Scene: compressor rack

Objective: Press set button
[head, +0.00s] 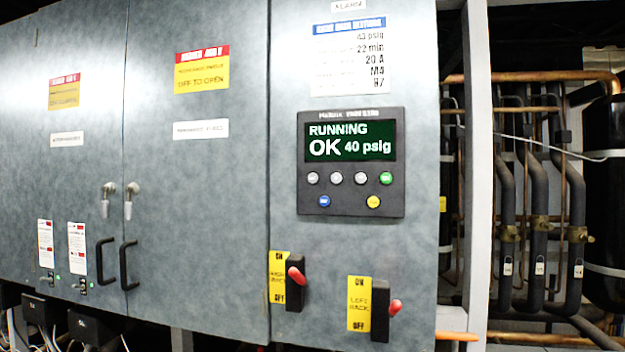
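The controller panel (302,205) is a dark box on the right door of the grey cabinet. Its screen (350,141) reads "RUNNING OK 40 psig". Below the screen is a row of three pale grey buttons, the left one (313,178), the middle one (336,178) and the right one (361,178), then a green button (386,178). Under that row are a blue button (324,201) and a yellow button (373,202). The button labels are too small to read, so I cannot tell which is the set button. Neither gripper is in view.
Black door handles (124,265) project at left. Pipes (540,220) fill the rack at right. Nothing blocks the panel's front.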

